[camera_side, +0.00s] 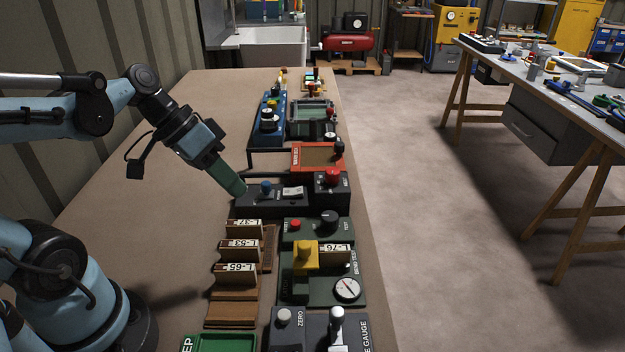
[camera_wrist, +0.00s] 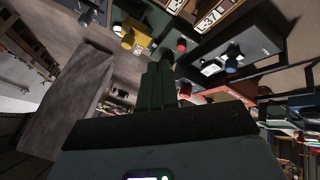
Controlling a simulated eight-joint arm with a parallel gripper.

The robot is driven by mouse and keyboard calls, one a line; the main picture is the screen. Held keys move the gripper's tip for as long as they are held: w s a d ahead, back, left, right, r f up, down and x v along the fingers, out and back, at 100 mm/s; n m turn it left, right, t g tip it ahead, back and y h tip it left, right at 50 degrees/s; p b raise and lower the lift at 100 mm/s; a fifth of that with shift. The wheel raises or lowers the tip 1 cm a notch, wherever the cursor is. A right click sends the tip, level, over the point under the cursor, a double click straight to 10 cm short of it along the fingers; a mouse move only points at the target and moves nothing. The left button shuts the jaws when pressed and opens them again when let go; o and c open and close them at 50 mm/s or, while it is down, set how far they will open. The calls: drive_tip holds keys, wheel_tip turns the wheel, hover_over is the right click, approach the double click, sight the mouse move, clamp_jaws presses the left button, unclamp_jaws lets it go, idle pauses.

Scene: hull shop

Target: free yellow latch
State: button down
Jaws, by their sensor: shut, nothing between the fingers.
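The yellow latch (camera_side: 306,257) is a blocky yellow part on the green bend test unit (camera_side: 320,292), beside a wooden piece marked 76 (camera_side: 336,252). In the wrist view the yellow latch (camera_wrist: 138,45) shows at the upper left, beyond my fingers. My gripper (camera_side: 240,189) is shut and empty. It is pointed down at the left end of the black box with a blue knob, farther back on the bench than the latch and apart from it. In the wrist view my gripper (camera_wrist: 160,80) shows its green fingers together. The latch's underside is hidden.
The black box (camera_side: 275,201) has a blue knob, a white switch and a red button. Wooden pieces (camera_side: 238,248) stand in a rack left of the bend test unit. A red-framed tray (camera_side: 318,157) lies behind. The bench's left side (camera_side: 190,200) is clear.

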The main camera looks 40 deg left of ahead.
sight(304, 266)
drive_tip(key=shift+r+h, duration=0.2)
drive_tip(key=shift+h, duration=0.1)
drive_tip(key=x, duration=0.9)
drive_tip(key=shift+w+f, duration=0.15)
drive_tip(key=d, duration=0.2)
drive_tip(key=shift+d+f, duration=0.3)
drive_tip(key=shift+f, duration=0.05)
drive_tip(key=shift+w+d, duration=0.1)
drive_tip(key=shift+d, duration=0.8)
drive_tip(key=shift+s+d, duration=1.25)
drive_tip(key=shift+s, duration=0.05)
